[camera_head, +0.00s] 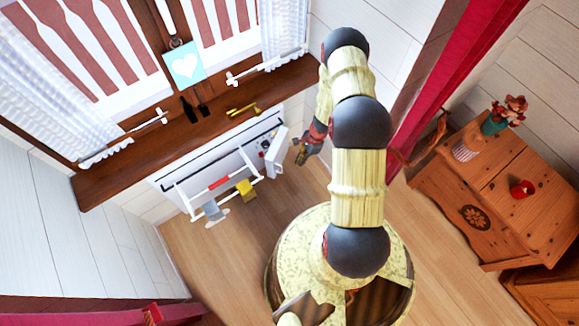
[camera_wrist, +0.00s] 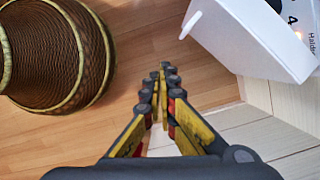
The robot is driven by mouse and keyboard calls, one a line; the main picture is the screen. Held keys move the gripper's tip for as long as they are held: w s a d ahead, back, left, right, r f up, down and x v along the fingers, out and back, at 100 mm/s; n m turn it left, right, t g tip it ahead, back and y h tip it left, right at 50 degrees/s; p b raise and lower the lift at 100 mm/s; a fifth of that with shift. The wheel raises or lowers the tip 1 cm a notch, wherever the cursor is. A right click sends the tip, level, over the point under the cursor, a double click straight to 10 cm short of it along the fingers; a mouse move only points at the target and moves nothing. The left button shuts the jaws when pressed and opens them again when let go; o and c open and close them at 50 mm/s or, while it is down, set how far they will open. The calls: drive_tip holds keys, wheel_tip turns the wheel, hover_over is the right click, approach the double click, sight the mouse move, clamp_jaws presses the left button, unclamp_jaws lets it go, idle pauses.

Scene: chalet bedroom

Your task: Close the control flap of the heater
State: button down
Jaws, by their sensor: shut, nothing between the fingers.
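The white heater (camera_head: 222,172) is mounted on the wall below the window sill. Its control flap (camera_head: 277,150) stands open at the heater's right end, sticking out into the room. In the wrist view the white flap (camera_wrist: 250,38) fills the upper right, with part of a dial (camera_wrist: 297,22) and a small light beside it. My gripper (camera_head: 299,158) is just right of the flap. In the wrist view my gripper (camera_wrist: 162,72) has its fingertips together and empty, left of and apart from the flap's edge. The flap's hinge is not clearly visible.
A wooden cabinet (camera_head: 490,190) stands at right. The wooden floor (camera_head: 285,195) near the gripper is clear.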

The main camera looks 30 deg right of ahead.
drive_tip(key=w+a+f+b, duration=0.1)
drive_tip(key=w+f+b, duration=0.1)
drive_tip(key=f, duration=0.3)
drive_tip(key=w+a+f+m+h+b, duration=0.1)
drive_tip(key=w+a+f+b, duration=0.1)
drive_tip(key=f, duration=0.3)
drive_tip(key=shift+w+a+m, duration=0.2)
drive_tip(key=shift+a+m, duration=0.1)
